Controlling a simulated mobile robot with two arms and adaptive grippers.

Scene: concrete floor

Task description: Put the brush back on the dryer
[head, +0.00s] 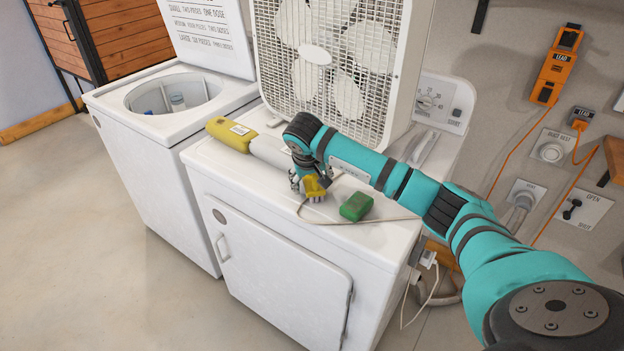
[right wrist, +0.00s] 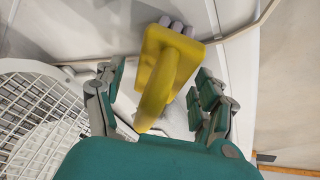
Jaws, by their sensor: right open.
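The yellow brush (head: 316,188) is on the white dryer's top (head: 221,160), near its front edge, with its pale bristles partly visible. In the right wrist view the brush (right wrist: 170,75) has its curved handle between my right gripper's fingers. My right gripper (head: 306,182) reaches down over the brush from the right; its fingers are partly hidden by the wrist in the head view. In the right wrist view the gripper (right wrist: 158,88) is open, its fingers spread on both sides of the handle. My left gripper is not in view.
A white box fan (head: 318,50) stands at the back of the dryer. A green block (head: 356,206) lies right of the brush, and a yellow-and-white bottle (head: 231,134) lies left. A thin cord (head: 390,217) crosses the top. The open washer (head: 130,110) stands left.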

